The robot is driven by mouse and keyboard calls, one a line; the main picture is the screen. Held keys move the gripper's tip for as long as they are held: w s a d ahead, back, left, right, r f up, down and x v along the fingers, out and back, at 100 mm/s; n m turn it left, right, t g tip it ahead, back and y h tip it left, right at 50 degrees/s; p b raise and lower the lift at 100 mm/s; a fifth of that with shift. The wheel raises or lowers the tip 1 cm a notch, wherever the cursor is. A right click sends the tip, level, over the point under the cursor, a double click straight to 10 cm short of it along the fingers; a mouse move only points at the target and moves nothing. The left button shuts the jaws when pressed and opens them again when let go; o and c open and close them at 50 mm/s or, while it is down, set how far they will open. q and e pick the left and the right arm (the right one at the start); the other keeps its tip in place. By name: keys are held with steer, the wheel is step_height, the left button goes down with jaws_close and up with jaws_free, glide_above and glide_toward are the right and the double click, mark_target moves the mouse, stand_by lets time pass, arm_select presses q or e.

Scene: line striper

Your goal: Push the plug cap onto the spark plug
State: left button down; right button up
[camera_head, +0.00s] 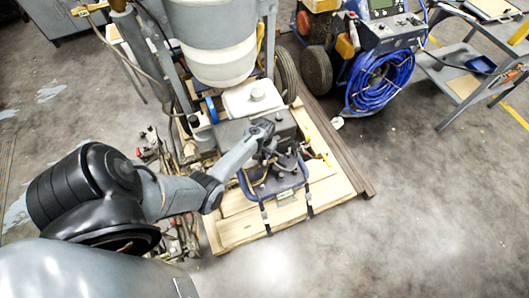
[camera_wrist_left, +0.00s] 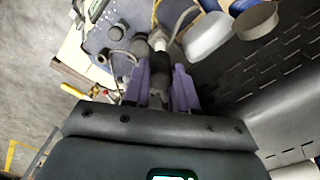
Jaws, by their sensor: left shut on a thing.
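My left gripper (camera_head: 266,138) reaches in from the left over the engine of the line striper. In the left wrist view its two purple-grey fingers (camera_wrist_left: 162,74) are closed around a dark, roughly cylindrical piece, which looks like the plug cap (camera_wrist_left: 160,60). A pale metallic piece, probably the spark plug (camera_wrist_left: 158,40), shows just beyond the cap, in line with it. I cannot tell whether the cap is seated on it or only close to it. In the head view the gripper hides the cap and plug. My right gripper is in neither view.
The striper's blue-grey frame (camera_head: 258,190) stands on a wooden pallet (camera_head: 237,228). A white tank (camera_head: 252,97) is close behind the gripper. In the wrist view a dark slotted housing (camera_wrist_left: 265,65) is close on the right. A blue coiled hose (camera_head: 380,82) hangs on another machine behind.

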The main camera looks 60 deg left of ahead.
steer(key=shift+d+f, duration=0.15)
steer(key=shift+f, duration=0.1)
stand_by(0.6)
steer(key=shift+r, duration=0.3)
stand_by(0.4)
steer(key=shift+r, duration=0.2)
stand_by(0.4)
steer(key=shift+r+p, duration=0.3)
steer(key=shift+p, duration=0.25)
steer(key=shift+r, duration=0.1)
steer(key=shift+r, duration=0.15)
stand_by(0.5)
stand_by(0.4)
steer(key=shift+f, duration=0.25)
stand_by(0.7)
